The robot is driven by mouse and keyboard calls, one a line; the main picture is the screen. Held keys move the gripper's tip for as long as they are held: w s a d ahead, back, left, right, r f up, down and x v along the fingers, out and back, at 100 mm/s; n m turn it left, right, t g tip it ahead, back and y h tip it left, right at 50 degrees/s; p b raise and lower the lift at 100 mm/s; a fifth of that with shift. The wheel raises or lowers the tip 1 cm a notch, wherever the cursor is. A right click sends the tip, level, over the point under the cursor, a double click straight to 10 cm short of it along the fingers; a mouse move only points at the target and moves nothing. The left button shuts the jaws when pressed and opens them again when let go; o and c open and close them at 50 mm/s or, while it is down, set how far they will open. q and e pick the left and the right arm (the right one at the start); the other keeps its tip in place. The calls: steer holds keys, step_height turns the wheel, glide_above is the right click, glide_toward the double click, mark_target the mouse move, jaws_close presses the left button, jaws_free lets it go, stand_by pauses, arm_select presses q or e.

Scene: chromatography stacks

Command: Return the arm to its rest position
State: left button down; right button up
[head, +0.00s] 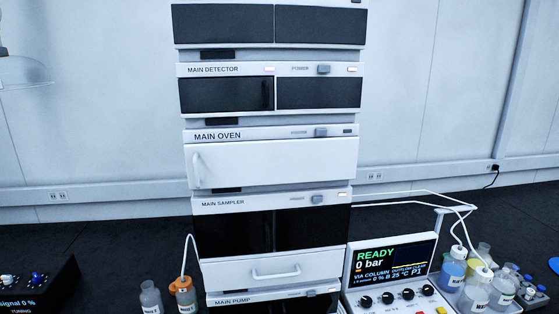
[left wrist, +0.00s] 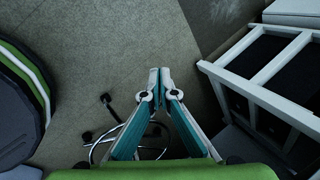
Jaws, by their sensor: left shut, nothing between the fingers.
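My left gripper (left wrist: 159,82) shows in the left wrist view, its two teal and white fingers meeting at the tips. It is shut with nothing between the fingers. It hangs over a grey floor (left wrist: 130,38), apart from everything around it. Neither gripper shows in the head view, and my right gripper is in no view.
In the head view a stack of chromatography modules (head: 270,168) stands on a dark bench (head: 95,230). A control panel (head: 391,268) and several bottles (head: 478,285) stand at right.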

arm_select(q)
steer(key=d+f+h+b, duration=0.1)
steer(key=d+f, duration=0.2)
steer(key=d, duration=0.8)
steer(key=s+d+f+n+h+b, duration=0.1)
steer(key=d+f, duration=0.2)
steer(key=d, duration=0.8)
steer(key=s+d+f+h+b, duration=0.1)
steer(key=d+f, duration=0.3)
steer(key=d, duration=0.7)
steer(key=shift+n+h, duration=0.3)
steer(key=shift+h, duration=0.3)
